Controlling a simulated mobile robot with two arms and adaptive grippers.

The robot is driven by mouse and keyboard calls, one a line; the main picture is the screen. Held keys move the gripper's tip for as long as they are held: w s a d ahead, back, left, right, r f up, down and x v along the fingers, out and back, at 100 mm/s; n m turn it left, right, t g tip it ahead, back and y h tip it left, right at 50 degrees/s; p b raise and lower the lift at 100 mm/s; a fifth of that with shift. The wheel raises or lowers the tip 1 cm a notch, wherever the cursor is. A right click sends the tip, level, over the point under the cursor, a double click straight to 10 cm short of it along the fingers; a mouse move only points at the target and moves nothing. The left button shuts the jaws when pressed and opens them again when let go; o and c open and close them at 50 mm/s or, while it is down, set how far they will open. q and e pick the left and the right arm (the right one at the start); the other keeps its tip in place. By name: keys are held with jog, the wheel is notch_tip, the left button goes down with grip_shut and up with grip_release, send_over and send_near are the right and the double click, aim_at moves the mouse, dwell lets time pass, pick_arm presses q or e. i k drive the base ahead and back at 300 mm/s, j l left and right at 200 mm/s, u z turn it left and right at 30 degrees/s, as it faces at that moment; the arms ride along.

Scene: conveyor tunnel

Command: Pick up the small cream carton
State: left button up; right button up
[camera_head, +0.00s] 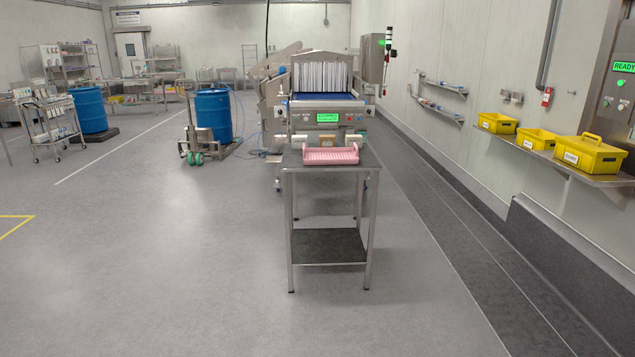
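Several small box-like items stand in a row at the back of a steel table (292,161), behind a pink tray (331,156). A pale box (299,141) is at the left of the row and another pale, cream-looking box (353,140) is at the right. They are far off and small, so I cannot tell which is the small cream carton. The tray hides part of the row's front. Neither of my grippers is in view.
A conveyor tunnel machine (321,75) with a strip curtain stands behind the table. Blue drums (213,115) and a cart (50,125) are at left. Yellow bins (590,155) sit on a right wall shelf. The floor before the table is clear.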

aim_at(349, 140)
jog(key=i+l+z, duration=0.1)
jog(key=i+z, duration=0.15)
jog(key=i, duration=0.5)
jog(key=i+j+z, duration=0.2)
jog(key=i, duration=0.55)
jog(key=i+z, duration=0.25)
jog(key=i, duration=0.5)
jog(key=j, duration=0.1)
